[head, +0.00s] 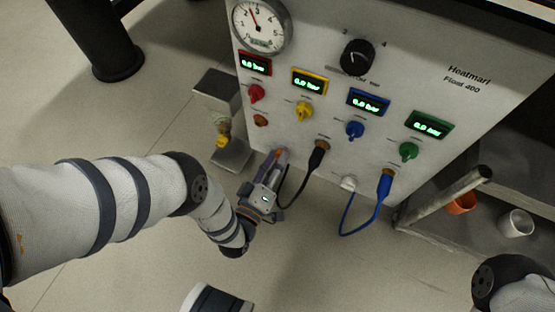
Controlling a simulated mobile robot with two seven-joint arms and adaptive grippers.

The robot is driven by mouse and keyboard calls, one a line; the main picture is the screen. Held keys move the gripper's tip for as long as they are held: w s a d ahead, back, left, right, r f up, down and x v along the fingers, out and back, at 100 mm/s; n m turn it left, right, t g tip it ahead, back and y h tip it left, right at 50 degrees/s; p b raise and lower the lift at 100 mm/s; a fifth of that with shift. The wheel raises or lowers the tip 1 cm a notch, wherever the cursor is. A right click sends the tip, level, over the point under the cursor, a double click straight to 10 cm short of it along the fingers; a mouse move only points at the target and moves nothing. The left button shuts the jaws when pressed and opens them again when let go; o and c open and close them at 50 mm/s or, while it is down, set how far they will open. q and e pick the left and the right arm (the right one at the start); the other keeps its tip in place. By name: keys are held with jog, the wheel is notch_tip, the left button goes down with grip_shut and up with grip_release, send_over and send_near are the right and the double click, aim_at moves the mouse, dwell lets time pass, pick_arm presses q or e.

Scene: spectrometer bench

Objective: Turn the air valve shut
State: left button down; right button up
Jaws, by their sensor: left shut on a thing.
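A white panel (300,120) carries a row of small valve knobs below green-lit displays: a red knob (256,93), a yellow knob (304,111), a blue knob (355,129) and a green knob (408,151). Each display seems to read 0.0 bar. I cannot tell which knob is the air valve. My left gripper (274,172) is low in front of the panel, below and apart from the knobs. It is shut, apparently on the end of a black hose (292,200), whose other end is plugged into the panel. The fingers hide the held part. My right gripper is out of view.
A round gauge (260,25) and a black dial (357,57) sit higher on the panel. A blue hose (364,223) hangs below it. A metal stand (219,108) is left of the panel. A shelf at right holds an orange cup (461,203) and a white cup (516,223).

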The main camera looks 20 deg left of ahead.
pick_arm(q)
jog(key=n+b, duration=0.1)
jog(key=n, duration=0.5)
jog(key=shift+f, duration=0.15)
jog(key=shift+n, duration=0.4)
jog(key=c, duration=1.2)
grip_release()
jog(key=shift+c, duration=0.2)
jog(key=shift+s, duration=0.1)
jog(key=s, duration=1.2)
jog(key=shift+a, duration=0.2)
